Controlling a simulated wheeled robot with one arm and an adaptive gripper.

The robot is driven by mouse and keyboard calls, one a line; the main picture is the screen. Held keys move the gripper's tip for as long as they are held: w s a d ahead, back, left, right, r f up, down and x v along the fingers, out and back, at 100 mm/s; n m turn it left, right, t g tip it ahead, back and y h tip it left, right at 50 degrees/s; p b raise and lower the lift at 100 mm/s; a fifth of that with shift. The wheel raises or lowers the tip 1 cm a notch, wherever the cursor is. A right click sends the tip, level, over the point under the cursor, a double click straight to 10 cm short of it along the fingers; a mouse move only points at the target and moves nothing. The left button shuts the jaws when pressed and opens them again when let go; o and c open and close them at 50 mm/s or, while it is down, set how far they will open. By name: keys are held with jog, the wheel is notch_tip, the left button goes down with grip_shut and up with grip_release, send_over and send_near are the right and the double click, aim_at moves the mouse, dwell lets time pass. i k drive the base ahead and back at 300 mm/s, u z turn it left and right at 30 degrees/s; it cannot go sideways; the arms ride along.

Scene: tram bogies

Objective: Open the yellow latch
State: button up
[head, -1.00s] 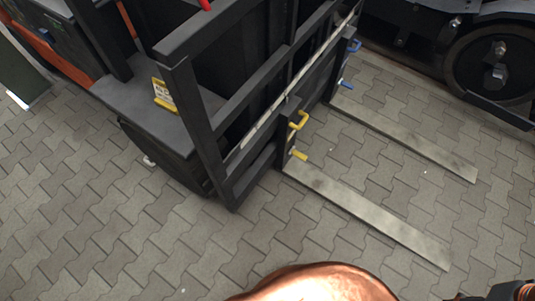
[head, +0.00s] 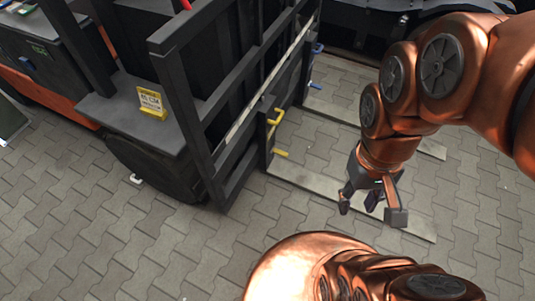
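The yellow latch (head: 276,116) is a small bent handle on the side of the dark forklift carriage, above the near fork. A second yellow piece (head: 281,153) sticks out just below it, near the fork's base. My gripper (head: 370,208) hangs at the end of my copper-coloured arm, above the near fork, to the right of and apart from the latch. Its dark fingers are spread and nothing shows between them.
The forklift's dark frame (head: 196,100) stands at the left. Two flat forks reach right, the near fork (head: 318,188) partly behind my gripper. Blue latch pieces (head: 317,48) sit on the far side. A yellow sign (head: 152,102) stands on the forklift. Paved floor (head: 190,245) is clear in front.

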aim_at(273, 149)
jog(key=u, duration=0.55)
jog(key=k, duration=1.25)
jog(key=z, duration=0.35)
jog(key=i, duration=1.85)
jog(key=u, duration=0.8)
